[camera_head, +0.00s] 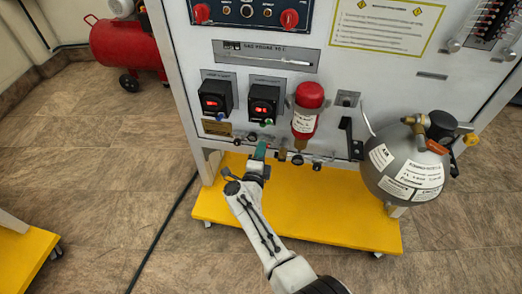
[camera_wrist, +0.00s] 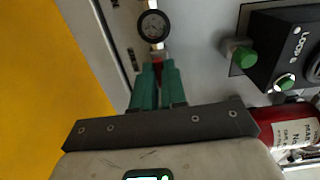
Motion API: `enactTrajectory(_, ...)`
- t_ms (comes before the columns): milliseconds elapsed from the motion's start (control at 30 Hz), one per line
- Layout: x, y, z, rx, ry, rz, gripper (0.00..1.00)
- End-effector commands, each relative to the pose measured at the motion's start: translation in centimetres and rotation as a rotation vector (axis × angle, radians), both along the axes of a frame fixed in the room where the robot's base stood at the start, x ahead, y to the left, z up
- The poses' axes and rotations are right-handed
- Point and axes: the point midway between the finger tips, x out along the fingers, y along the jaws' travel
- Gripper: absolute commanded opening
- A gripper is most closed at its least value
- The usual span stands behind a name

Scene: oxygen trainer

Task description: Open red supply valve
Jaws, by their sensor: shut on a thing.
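My gripper (camera_head: 260,150) reaches the lower front of the white trainer panel, below the two black display boxes. In the wrist view its green fingers (camera_wrist: 158,68) are close together around a small red part, the red supply valve (camera_wrist: 157,62). Only a little of the red shows between and just past the fingertips; the fingers hide the rest, so I cannot tell how far it is turned. A metal fitting and a round black-rimmed gauge (camera_wrist: 153,26) sit just beyond the fingertips. In the head view the valve is hidden by my gripper.
A red cylinder (camera_head: 307,103) stands right of my gripper, and a grey oxygen sphere (camera_head: 405,165) farther right. Black display boxes (camera_head: 215,98) are above. A yellow base (camera_head: 320,215) lies below. A red compressor tank (camera_head: 125,42) is at the upper left. Floor is open at left.

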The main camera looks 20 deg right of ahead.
Motion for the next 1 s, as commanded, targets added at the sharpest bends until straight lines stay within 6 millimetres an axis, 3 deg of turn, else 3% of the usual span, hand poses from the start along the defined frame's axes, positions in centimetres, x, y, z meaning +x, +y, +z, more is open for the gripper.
enactTrajectory(267, 0.0, 0.1, -0.1, -0.002, 0.003, 0.004, 0.0)
enactTrajectory(300, 0.0, 0.2, -0.1, -0.002, 0.003, 0.004, 0.14)
enactTrajectory(533, 0.0, 0.1, -0.1, -0.001, 0.002, 0.002, 0.36)
enactTrajectory(833, -0.2, 0.2, 0.0, 0.0, 0.001, 0.002, 0.37)
enactTrajectory(1000, -2.0, 1.3, 0.2, -0.001, 0.003, 0.004, 0.37)
